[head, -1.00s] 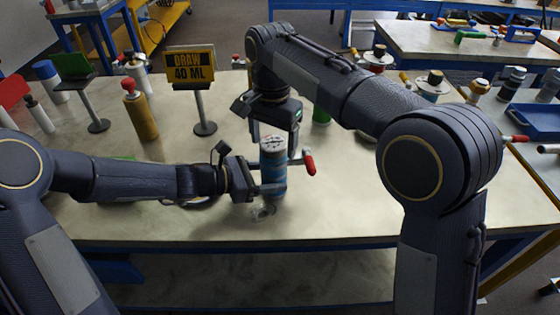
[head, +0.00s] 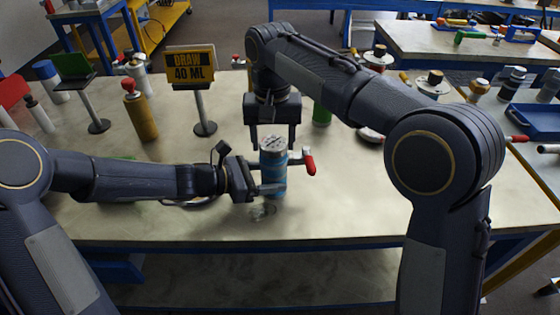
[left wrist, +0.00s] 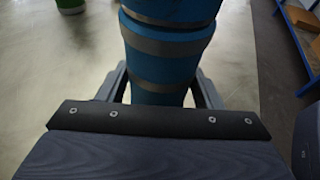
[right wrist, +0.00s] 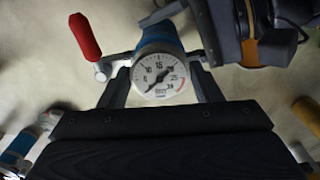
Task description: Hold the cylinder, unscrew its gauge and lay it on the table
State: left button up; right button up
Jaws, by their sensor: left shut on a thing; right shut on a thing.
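The cylinder (head: 272,180), blue with grey bands, stands upright near the table's front edge. It fills the middle of the left wrist view (left wrist: 165,45). My left gripper (head: 268,187) is shut around its side, one finger on each side in the left wrist view. The gauge (right wrist: 158,76), with a round white dial and black needle, sits on top of the cylinder. My right gripper (head: 273,147) points down from above and is shut on the gauge, with a finger on either side. A red-handled lever (head: 309,162) sticks out right of the cylinder's top.
A yellow-brown bottle (head: 140,112) and a "DRAW 40 ML" sign (head: 191,70) stand behind to the left. A green cylinder (head: 321,113) and other vessels stand behind to the right. The table (head: 345,210) is bare to the right of the cylinder and along the front.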

jog(key=n, duration=0.5)
jog(key=shift+n, duration=1.1)
jog(key=n, duration=0.3)
jog(key=shift+n, duration=0.4)
jog(key=n, duration=0.3)
jog(key=shift+n, duration=0.4)
jog(key=n, duration=0.5)
jog(key=shift+r, duration=0.1)
jog(key=shift+r, duration=0.2)
